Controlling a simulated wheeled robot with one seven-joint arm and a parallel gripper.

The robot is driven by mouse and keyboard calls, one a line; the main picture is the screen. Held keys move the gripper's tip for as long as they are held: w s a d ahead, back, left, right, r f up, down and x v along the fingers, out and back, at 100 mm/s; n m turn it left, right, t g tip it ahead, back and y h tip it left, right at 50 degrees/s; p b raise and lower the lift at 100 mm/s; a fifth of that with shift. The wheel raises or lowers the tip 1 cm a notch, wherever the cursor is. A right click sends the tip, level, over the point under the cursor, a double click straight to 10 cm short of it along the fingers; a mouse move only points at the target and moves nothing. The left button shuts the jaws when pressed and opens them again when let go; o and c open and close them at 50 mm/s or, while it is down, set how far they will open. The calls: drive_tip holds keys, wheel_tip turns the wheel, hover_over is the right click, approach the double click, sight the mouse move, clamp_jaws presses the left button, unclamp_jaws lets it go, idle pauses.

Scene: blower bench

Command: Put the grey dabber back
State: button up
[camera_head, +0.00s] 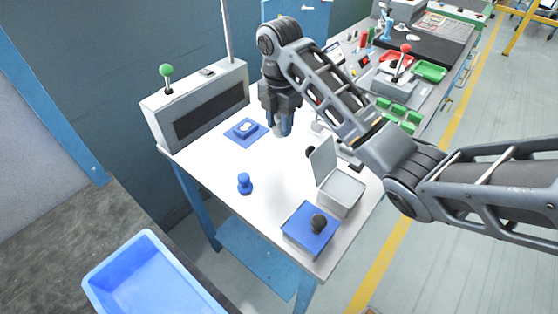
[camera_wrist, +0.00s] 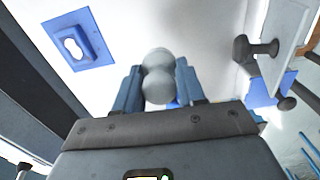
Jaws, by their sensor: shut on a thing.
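My gripper (camera_head: 280,122) is over the white bench, to the right of the blue stand. It is shut on the grey dabber. In the wrist view the dabber (camera_wrist: 158,75) shows as a pale, rounded two-lobed shape between the blue fingers. In the head view the fingers mostly hide it; I cannot tell whether its lower end touches the bench. A blue square stand (camera_head: 246,129) with a pale recess-like shape lies near the grey console; it also shows at the upper left of the wrist view (camera_wrist: 77,42). The dabber is apart from this stand.
A blue dabber (camera_head: 245,184) stands on the bench. A blue-topped box (camera_head: 303,227) with a dark knob and an open-lidded grey box (camera_head: 340,192) are at the front right. The grey console (camera_head: 198,108) stands behind.

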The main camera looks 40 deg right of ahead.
wheel_tip(320, 180, down, 6)
drive_tip(key=shift+a+r+b, duration=0.15)
drive_tip(key=shift+r+b, duration=0.05)
drive_tip(key=shift+b, duration=0.45)
drive_tip(key=shift+f, duration=2.2)
drive_tip(key=shift+f, duration=0.1)
drive_tip(key=o, duration=1)
wheel_tip(320, 180, up, 12)
drive_tip(key=p, duration=0.3)
